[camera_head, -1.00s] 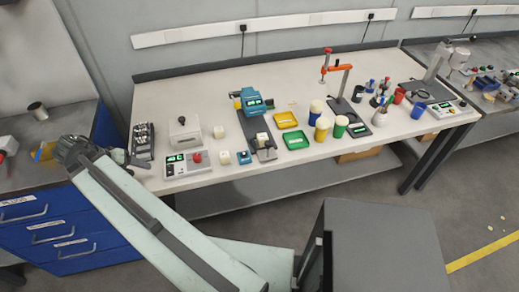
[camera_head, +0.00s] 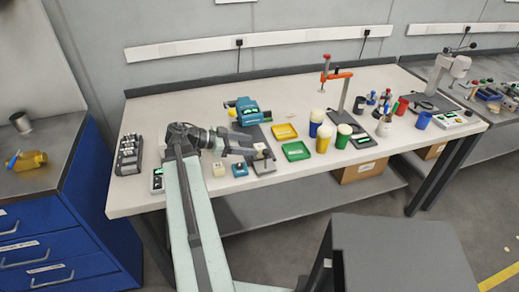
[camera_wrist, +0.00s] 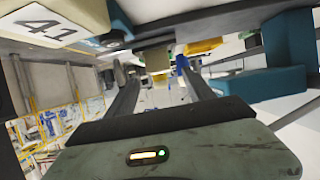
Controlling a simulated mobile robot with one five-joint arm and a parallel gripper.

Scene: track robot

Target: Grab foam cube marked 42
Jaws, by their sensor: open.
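Several pale foam cubes show, but I cannot read a 42 on any of them. One cube (camera_head: 260,149) rests on a dark device on the bench, just beyond my fingertips. Another cube (camera_head: 219,169) sits at the bench's front, below my gripper in the picture. In the wrist view, a close cream block marked 41 (camera_wrist: 55,22) fills the upper left corner, outside the fingers. My gripper (camera_head: 247,145) is open over the bench, pointing right. Its two fingers (camera_wrist: 150,68) are apart, with no object clearly held between them. My arm hides part of the bench.
A blue-teal machine (camera_head: 243,111) stands behind my gripper. A small blue box (camera_head: 239,170) is beside the front cube. Yellow (camera_head: 285,132) and green (camera_head: 296,151) trays, cups and an orange-armed stand (camera_head: 340,75) lie to the right. Bare bench shows at the back left.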

